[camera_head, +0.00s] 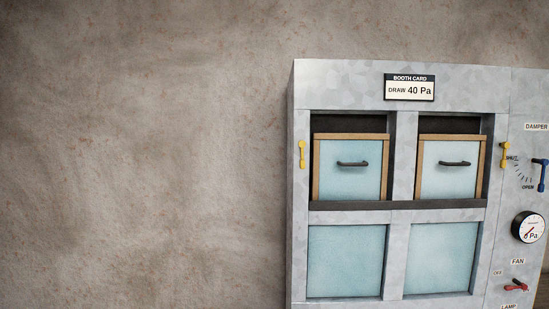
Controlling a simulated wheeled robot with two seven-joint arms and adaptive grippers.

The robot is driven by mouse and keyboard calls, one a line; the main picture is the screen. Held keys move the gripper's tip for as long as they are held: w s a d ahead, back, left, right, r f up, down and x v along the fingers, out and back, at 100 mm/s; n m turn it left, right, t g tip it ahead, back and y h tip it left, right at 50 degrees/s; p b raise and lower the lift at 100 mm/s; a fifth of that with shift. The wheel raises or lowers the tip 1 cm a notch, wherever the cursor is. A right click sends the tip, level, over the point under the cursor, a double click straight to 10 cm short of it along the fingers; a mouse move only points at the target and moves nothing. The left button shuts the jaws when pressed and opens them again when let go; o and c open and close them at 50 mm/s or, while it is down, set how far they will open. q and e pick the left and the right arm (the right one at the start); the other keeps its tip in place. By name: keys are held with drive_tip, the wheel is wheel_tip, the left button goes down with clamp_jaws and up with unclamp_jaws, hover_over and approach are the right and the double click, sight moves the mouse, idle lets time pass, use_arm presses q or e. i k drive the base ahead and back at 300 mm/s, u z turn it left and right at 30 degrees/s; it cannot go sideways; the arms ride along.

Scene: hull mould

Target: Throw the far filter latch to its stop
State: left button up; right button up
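Two yellow latches show on the front of a grey metal cabinet. One latch (302,153) is on the left edge of the frame, left of the upper filter bays. The other latch (504,155) is right of the bays. Both stand about upright; I cannot tell from the view which one is called far. Two upper filters, the left filter (350,180) and the right filter (450,180), have wood-coloured frames, pale blue faces and dark handles, and sit in their openings with dark gaps above them. Neither of my grippers shows.
The cabinet (400,217) also has two lower pale blue panels, a "DRAW 40 Pa" card (409,88), a blue damper lever (542,175), a round Pa gauge (528,227) and a red fan switch (516,286) on the right. A bare wall (140,150) fills the left.

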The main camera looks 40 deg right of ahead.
sight(302, 143)
drive_tip(key=z, duration=0.25)
drive_tip(key=i, duration=0.7)
drive_tip(key=z, duration=0.55)
